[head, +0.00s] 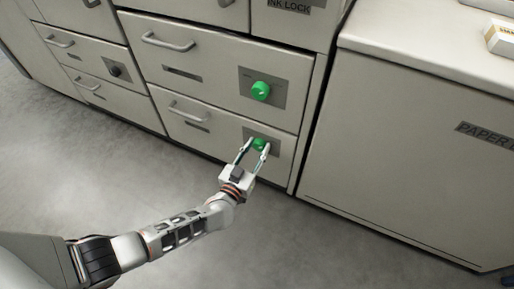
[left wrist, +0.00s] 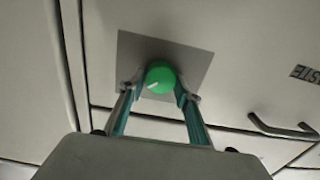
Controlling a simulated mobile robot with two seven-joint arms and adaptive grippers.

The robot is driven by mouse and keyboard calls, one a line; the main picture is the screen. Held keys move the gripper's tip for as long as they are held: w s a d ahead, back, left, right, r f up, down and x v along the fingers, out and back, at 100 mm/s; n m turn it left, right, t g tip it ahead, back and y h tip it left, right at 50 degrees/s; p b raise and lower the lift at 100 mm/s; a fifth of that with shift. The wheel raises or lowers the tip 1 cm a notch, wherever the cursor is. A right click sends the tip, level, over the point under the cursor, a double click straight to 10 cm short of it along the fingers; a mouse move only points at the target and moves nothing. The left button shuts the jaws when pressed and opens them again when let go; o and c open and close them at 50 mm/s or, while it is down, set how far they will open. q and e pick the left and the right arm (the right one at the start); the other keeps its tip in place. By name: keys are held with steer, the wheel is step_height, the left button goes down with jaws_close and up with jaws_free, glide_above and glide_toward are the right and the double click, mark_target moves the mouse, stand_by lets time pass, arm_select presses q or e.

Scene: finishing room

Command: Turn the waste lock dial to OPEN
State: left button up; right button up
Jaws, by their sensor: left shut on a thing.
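The waste lock dial (head: 259,144) is a small green knob on a grey square plate (head: 274,141) at the right of the lowest drawer front. In the left wrist view the dial (left wrist: 160,77) shows a short white mark on its face, slanting toward the lower left. My left gripper (head: 256,147) is shut on the dial, one finger on each side; it also shows in the left wrist view (left wrist: 159,92). No OPEN marking can be read on the plate. My right gripper is not in view.
A larger-looking green dial (head: 261,91) is on the drawer above. A black knob (head: 115,71) is on a drawer to the left. Drawer handles (head: 168,42) stick out. A cabinet marked PAPER (head: 484,134) stands at right. The grey floor in front is clear.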

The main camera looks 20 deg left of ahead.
arm_select(q)
steer(key=shift+n, duration=0.3)
steer(key=n, duration=0.4)
steer(key=shift+a+f+n, duration=0.1)
steer(key=shift+n, duration=0.2)
steer(key=n, duration=0.4)
steer(key=shift+n, duration=0.3)
steer(key=n, duration=0.5)
steer(key=shift+a+f, duration=0.1)
steer(key=shift+f, duration=0.05)
steer(key=shift+f+n, duration=0.1)
steer(key=shift+n, duration=2.4)
steer(key=o, duration=1.1)
steer(key=shift+s, duration=0.1)
